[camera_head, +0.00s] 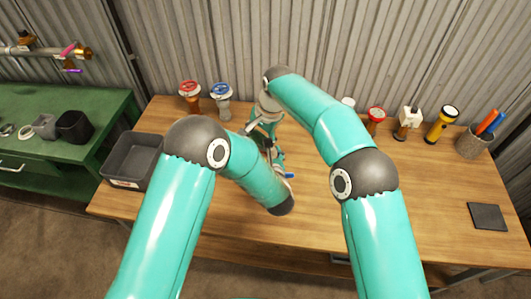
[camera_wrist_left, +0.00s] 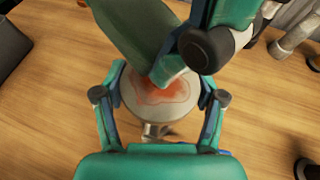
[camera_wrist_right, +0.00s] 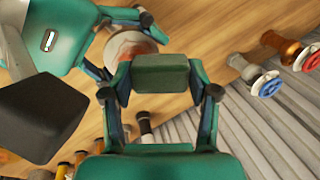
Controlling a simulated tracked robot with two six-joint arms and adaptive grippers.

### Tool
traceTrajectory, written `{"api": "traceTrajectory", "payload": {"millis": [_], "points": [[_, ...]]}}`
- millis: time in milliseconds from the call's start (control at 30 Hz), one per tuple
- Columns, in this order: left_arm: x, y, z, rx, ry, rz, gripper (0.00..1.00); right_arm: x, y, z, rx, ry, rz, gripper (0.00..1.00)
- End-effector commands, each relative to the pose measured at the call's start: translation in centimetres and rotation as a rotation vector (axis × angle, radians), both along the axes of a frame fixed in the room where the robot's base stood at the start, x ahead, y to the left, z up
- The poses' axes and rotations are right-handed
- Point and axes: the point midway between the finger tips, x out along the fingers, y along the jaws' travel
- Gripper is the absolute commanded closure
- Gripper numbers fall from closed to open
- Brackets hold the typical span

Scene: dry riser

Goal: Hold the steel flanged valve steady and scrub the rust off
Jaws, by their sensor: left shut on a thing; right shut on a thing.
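The steel flanged valve shows in the left wrist view as a round grey flange (camera_wrist_left: 135,108) with an orange-brown rust patch (camera_wrist_left: 160,93) on its face. My left gripper (camera_wrist_left: 162,92) is shut on it, one finger on each side. My right gripper (camera_wrist_right: 160,80) is shut on a dark green scrubbing block (camera_wrist_right: 160,68). In the right wrist view the flange (camera_wrist_right: 122,50) and its rust show just beyond the block. My right arm overhangs the flange and hides part of it; I cannot tell whether the block touches it. In the head view my arms mostly hide the valve.
On the wooden bench (camera_head: 330,240), a grey bin (camera_head: 130,160) stands left. A red-wheeled valve (camera_head: 189,95) and blue-wheeled valve (camera_head: 221,100) stand at the back. A yellow torch (camera_head: 441,125), pen cup (camera_head: 474,142) and dark pad (camera_head: 487,216) are right. The front right is clear.

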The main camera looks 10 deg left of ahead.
Motion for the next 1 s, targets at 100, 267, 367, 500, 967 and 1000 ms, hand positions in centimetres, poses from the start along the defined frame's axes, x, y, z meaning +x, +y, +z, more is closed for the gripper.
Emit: {"api": "traceTrajectory", "payload": {"millis": [100,267,367,500,967,1000], "points": [[0.0,0.0,0.0,0.0,0.001,-0.001,0.85,0.0,0.0,0.0,0.0,0.0,0.0,0.69],[0.0,0.0,0.0,0.0,0.001,-0.001,0.99,0.0,0.0,0.0,0.0,0.0,0.0,0.69],[0.0,0.0,0.0,0.0,0.001,-0.001,0.99,0.0,0.0,0.0,0.0,0.0,0.0,0.69],[0.0,0.0,0.0,0.0,0.001,-0.001,0.99,0.0,0.0,0.0,0.0,0.0,0.0,0.69],[0.0,-0.1,0.0,-0.001,0.001,-0.002,0.99,0.6,1.3,-0.3,0.0,0.0,0.0,0.69],[0.0,-0.1,0.0,0.0,0.001,-0.002,0.99,0.5,1.3,-0.3,0.0,0.0,0.0,0.69]]}}
